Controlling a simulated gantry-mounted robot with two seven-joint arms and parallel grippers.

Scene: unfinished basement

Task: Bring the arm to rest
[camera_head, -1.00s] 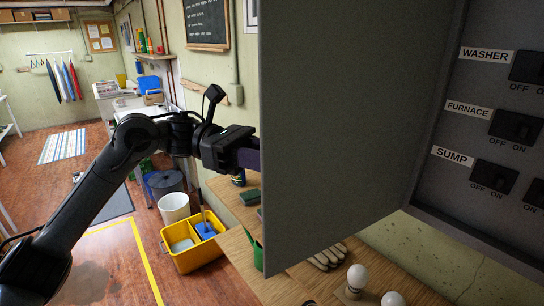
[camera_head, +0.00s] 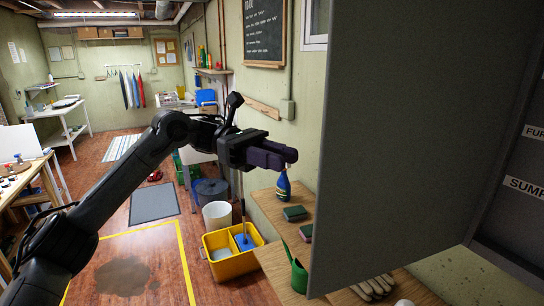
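My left arm comes in from the lower left of the head view. Its gripper (camera_head: 288,156), with dark purple fingers, is in the air to the left of the open grey panel door (camera_head: 415,130). The fingers are seen from the side and overlap, so any gap between them is hidden. Nothing shows held in them. My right gripper is not in view.
A yellow mop bucket (camera_head: 232,264) and white bin (camera_head: 217,216) stand on the floor. Open floor lies left.

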